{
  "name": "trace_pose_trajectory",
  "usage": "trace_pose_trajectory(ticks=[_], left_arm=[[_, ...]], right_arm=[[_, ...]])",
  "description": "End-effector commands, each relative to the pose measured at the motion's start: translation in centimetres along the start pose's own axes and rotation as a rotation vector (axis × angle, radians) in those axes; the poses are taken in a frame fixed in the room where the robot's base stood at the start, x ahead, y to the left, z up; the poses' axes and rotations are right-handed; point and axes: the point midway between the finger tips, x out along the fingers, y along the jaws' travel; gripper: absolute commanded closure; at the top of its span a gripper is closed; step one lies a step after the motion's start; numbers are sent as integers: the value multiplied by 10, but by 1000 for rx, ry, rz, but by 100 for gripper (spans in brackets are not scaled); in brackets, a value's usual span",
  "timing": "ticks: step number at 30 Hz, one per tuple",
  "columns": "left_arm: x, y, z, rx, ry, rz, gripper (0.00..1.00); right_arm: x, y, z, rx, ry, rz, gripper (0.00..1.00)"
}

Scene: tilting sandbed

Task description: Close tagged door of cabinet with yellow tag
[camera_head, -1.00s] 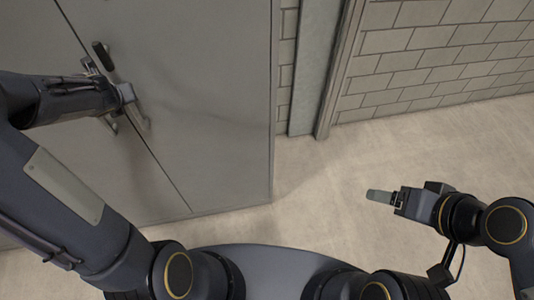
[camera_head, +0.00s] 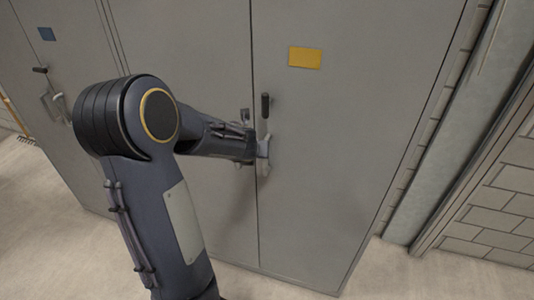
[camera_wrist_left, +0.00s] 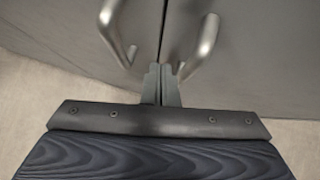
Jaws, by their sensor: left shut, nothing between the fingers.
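The grey cabinet's right door (camera_head: 330,150) bears a yellow tag (camera_head: 305,57) near its top. It looks flush or nearly flush with the left door (camera_head: 195,60) along the dark seam. A black-tipped upright handle (camera_head: 265,104) sits on the tagged door by the seam. My left gripper (camera_head: 263,158) is at that door's edge, just below the handle's black tip. In the left wrist view its fingers (camera_wrist_left: 168,72) are shut and empty, beside the lower end of the right metal handle (camera_wrist_left: 203,45). I cannot tell whether they touch it. My right gripper is out of view.
Another grey cabinet with a blue tag (camera_head: 47,34) stands at the left. A brick wall (camera_head: 490,215) and a pale post (camera_head: 425,190) are at the right. The floor (camera_head: 40,235) in front is clear at the lower left.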

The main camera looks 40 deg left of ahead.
Motion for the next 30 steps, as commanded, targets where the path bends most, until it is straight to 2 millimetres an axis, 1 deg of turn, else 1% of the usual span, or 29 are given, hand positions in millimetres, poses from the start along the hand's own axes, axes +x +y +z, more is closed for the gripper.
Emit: trace_pose_trajectory(ticks=[1, 5, 12, 15, 20, 27, 29, 30], left_arm=[[-10, 2, 4, -4, -4, -1, 100], [-29, 6, 4, -4, -3, 0, 100], [-68, 13, 4, -5, -2, 2, 100], [-81, 15, 3, -3, -1, 2, 100], [-90, 18, 2, -1, 0, 3, 100], [-91, 18, 1, -3, 1, 3, 100], [-92, 18, 0, -26, 3, 3, 100], [-95, 18, -2, -71, 5, 2, 100]], right_arm=[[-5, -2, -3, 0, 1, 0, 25], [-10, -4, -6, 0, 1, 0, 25], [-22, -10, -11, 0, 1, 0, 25], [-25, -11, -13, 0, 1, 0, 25], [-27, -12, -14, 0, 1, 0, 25], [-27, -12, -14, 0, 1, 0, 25], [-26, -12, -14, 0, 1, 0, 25], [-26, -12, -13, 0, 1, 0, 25]])
